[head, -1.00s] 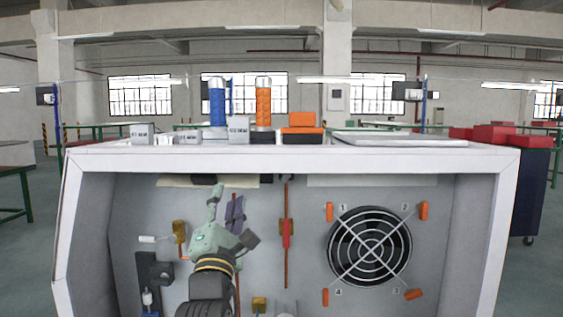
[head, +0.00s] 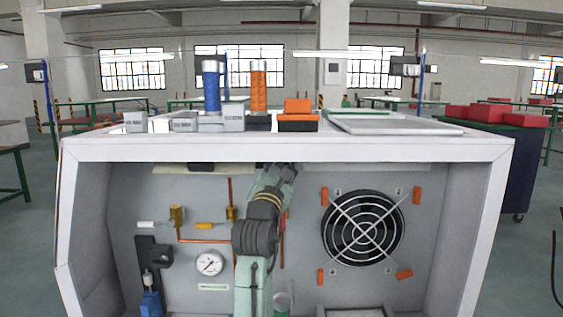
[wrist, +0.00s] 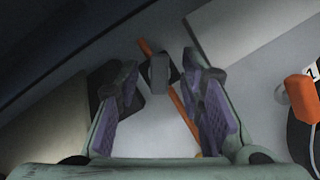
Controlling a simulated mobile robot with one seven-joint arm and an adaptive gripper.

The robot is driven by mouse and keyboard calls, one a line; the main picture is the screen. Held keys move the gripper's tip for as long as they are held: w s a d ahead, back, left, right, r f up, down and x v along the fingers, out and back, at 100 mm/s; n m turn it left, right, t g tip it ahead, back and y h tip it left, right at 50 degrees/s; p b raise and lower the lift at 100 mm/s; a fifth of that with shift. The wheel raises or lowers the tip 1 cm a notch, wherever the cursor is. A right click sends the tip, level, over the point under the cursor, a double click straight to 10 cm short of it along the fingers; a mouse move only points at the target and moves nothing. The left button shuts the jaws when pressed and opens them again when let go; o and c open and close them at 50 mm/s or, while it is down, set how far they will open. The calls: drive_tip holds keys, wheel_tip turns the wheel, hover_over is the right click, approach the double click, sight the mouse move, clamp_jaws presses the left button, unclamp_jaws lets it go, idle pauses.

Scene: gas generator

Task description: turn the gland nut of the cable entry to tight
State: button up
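In the wrist view, a small dark grey block-like fitting (wrist: 157,74), probably the gland nut of the cable entry, stands out from a dark plate (wrist: 136,101) on the panel. My gripper (wrist: 160,66) is open, with its purple-padded fingers left and right of the fitting. I see a gap on both sides, and no contact. In the head view, my gripper (head: 287,169) is under the cabinet's top edge, left of the fan. There my arm and gripper hide the fitting.
An orange-brown pipe (wrist: 185,120) runs past the fitting. The fan (head: 362,228) with orange clips (head: 324,196) is to the right. A gauge (head: 209,262) and brass valves (head: 177,217) are to the left. The white cabinet top edge (head: 280,148) overhangs my gripper.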

drive_tip(key=shift+w, duration=0.4)
drive_tip(key=shift+r, duration=0.1)
drive_tip(key=shift+c, duration=0.2)
clamp_jaws()
